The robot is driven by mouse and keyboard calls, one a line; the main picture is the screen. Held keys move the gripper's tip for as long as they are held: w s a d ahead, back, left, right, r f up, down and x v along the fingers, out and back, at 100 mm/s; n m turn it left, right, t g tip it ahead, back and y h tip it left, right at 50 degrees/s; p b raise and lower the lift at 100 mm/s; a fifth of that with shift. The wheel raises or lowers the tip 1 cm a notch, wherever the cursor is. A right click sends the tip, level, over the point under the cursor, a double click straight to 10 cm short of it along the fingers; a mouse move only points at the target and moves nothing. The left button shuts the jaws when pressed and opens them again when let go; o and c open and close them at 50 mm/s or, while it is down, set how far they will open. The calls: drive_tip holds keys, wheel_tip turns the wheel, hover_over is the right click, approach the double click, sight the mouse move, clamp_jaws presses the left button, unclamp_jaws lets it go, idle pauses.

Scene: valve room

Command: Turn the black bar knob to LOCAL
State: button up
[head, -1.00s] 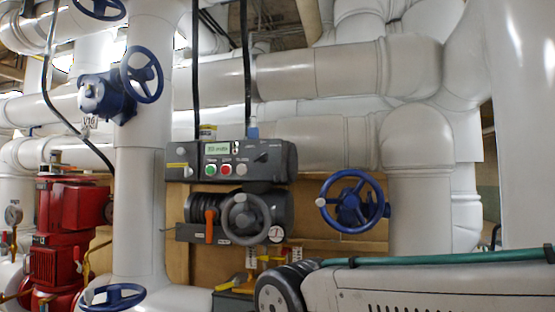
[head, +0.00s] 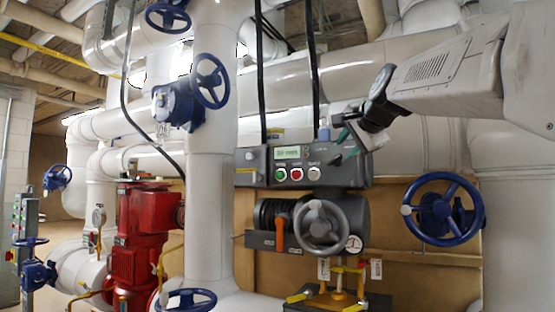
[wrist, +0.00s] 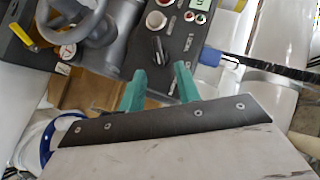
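The black bar knob (wrist: 158,48) sits on the dark face of the grey control box (head: 262,178). In the head view the knob (head: 337,159) is right of the green, red and white buttons, partly crowded by my gripper. My gripper (wrist: 160,76) has two teal fingers, spread apart with nothing between them. In the wrist view the fingertips are just below the knob, one to each side, and look apart from it. In the head view my gripper (head: 352,140) reaches in from the upper right to the box's right end.
A grey handwheel (head: 320,226) and an orange lever (head: 280,234) are below the box. A blue handwheel (head: 442,210) is at its right. A blue connector with a black cable (wrist: 210,57) rises beside my fingers. White pipes stand behind.

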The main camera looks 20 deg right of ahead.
sight(338, 157)
drive_tip(key=x, duration=0.6)
drive_tip(key=shift+w+f, duration=0.25)
drive_tip(key=shift+w, duration=0.05)
clamp_jaws()
